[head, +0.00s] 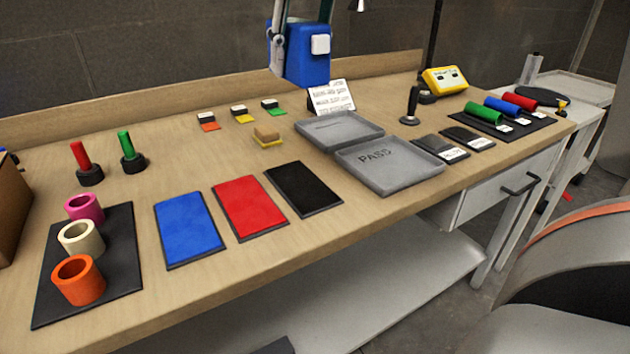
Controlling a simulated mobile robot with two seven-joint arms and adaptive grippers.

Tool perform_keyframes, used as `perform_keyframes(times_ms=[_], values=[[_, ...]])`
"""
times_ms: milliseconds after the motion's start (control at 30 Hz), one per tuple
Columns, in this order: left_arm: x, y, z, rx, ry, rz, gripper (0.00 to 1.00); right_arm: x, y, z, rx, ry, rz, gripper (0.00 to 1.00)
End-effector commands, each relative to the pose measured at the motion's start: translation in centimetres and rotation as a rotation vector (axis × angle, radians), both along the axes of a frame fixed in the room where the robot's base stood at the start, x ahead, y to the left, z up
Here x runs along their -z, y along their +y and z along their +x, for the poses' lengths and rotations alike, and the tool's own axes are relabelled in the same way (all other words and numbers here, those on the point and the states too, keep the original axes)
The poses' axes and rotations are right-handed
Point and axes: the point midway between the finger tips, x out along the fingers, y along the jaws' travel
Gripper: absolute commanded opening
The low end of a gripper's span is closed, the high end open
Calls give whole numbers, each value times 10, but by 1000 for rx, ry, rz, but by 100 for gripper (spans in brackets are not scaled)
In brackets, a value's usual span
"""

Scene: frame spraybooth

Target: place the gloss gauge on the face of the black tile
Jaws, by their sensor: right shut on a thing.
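The gloss gauge (306,68), a blue box with a white square on its face, hangs at the top of the head view. My right gripper (301,32) is shut on it, with fingers at its sides. The gauge is held in the air, appearing over the bench's back edge in the picture and clear of the tile. The black tile (303,188) lies flat and bare on the bench, right of the red tile (250,207) and blue tile (188,228). My left gripper is not in view.
Grey trays (390,165), one marked PASS, stand just right of the black tile. A tan block on a yellow base (267,135) sits behind the tiles. A yellow device (443,80) stands at the back right. Colored rings (79,280) stand at the left.

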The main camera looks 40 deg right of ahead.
Motion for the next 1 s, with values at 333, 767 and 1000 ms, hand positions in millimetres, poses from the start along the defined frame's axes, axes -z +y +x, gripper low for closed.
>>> perform_keyframes(times_ms=[333,767,1000], values=[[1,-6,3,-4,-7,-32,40,73,1,1,-4,11,2,5],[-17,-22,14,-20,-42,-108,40,153,1,1,-3,2,2,5],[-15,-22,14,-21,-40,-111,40,168,1,0,-2,2,1,5]])
